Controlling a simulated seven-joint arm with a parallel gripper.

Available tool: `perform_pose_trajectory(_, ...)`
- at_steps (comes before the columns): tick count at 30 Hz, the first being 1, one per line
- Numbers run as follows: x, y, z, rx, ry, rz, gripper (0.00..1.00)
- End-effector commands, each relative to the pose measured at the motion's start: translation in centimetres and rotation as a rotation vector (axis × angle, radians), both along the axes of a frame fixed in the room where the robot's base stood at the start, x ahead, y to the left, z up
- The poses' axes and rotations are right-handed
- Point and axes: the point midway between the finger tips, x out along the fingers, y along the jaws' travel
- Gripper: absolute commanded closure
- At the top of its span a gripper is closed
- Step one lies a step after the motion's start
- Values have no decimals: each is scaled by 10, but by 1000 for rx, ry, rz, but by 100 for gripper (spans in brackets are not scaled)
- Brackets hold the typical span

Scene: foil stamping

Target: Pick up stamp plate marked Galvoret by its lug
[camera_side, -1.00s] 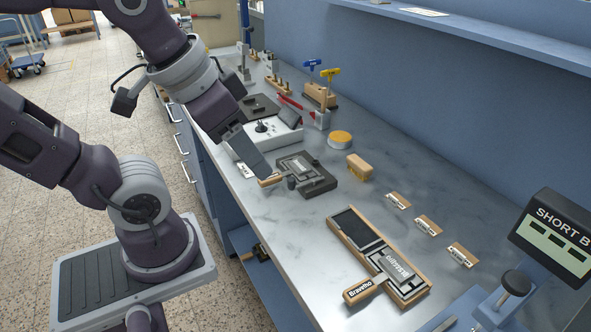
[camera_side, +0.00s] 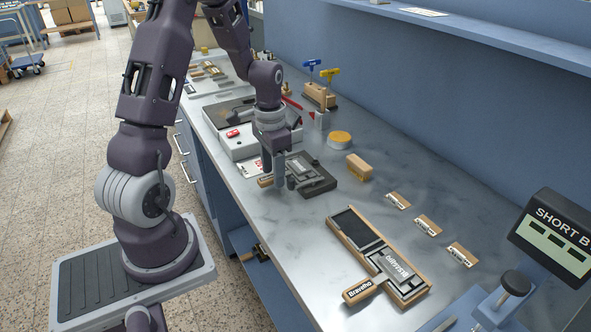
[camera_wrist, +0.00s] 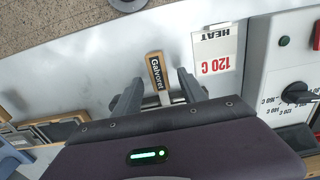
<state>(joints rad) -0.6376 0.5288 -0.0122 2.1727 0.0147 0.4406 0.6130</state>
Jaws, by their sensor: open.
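The stamp plate marked Galvoret lies on a dark block (camera_side: 322,186) on the bench in the side view. Its grey face (camera_side: 306,167) shows there, partly behind my gripper (camera_side: 279,184). Its wooden lug (camera_side: 265,182) sticks out toward the bench's front edge. In the wrist view the lug (camera_wrist: 155,68), with its Galvoret label, shows between the two fingers of my gripper (camera_wrist: 159,80). The fingers are apart, one on each side of the lug, with visible gaps. I cannot tell how far down along the lug they reach.
A wooden tray (camera_side: 414,296) nearer the camera holds a plate marked Bravelho (camera_side: 393,265) beside a dark, empty-looking bay. A white heater box (camera_wrist: 283,60) and a 120 C card (camera_wrist: 215,50) are close by. A wooden block (camera_side: 359,167) stands beyond the dark block.

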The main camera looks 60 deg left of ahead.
Motion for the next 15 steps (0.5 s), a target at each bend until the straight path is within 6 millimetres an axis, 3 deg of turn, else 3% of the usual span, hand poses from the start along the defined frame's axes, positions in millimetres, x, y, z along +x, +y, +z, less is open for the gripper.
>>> perform_pose_trajectory(7, 0, 0, -3, 1, -1, 0, 51)
perform_pose_trajectory(15, 0, 0, -3, 0, -1, 0, 100)
